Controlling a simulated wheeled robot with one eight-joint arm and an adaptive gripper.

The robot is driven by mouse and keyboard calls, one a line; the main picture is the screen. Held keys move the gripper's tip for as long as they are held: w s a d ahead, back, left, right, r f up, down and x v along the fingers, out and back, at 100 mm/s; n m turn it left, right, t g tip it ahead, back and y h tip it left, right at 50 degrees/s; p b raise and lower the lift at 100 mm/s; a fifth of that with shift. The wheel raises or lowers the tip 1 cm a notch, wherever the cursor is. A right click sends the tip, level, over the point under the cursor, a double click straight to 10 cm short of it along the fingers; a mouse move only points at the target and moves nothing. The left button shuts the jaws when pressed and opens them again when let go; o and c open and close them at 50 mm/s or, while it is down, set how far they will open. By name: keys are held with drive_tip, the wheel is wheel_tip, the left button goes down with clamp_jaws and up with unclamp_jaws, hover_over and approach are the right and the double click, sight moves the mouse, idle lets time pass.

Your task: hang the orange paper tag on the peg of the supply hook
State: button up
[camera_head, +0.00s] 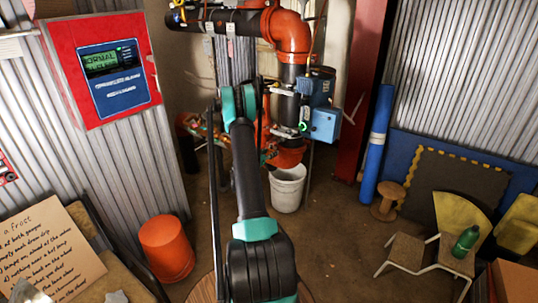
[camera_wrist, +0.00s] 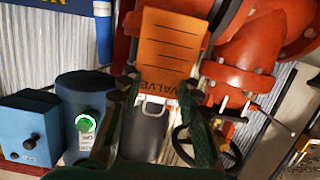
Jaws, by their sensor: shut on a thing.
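The orange paper tag (camera_wrist: 165,48) shows in the wrist view, with black lettering that reads VALVE and several printed lines. My gripper (camera_wrist: 158,88) is shut on the tag near its lettered end, with one dark finger at each side. The tag extends up in the picture, in front of red pipework. In the head view my arm reaches forward to the riser; my gripper and the tag cannot be made out there. I cannot pick out the supply hook or its peg for certain in either view.
Orange-red pipework (camera_head: 290,35) stands ahead, with a blue valve actuator (camera_head: 325,125) at its right. The wrist view shows a dark handwheel (camera_wrist: 207,147). A white bucket (camera_head: 288,188) stands below. An orange bucket (camera_head: 166,248) is at left.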

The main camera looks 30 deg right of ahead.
drive_tip(key=x, duration=0.7)
idle(0.8)
drive_tip(key=shift+w+d, duration=0.1)
idle(0.5)
drive_tip(key=o, duration=0.9)
drive_tip(key=shift+o, duration=0.2)
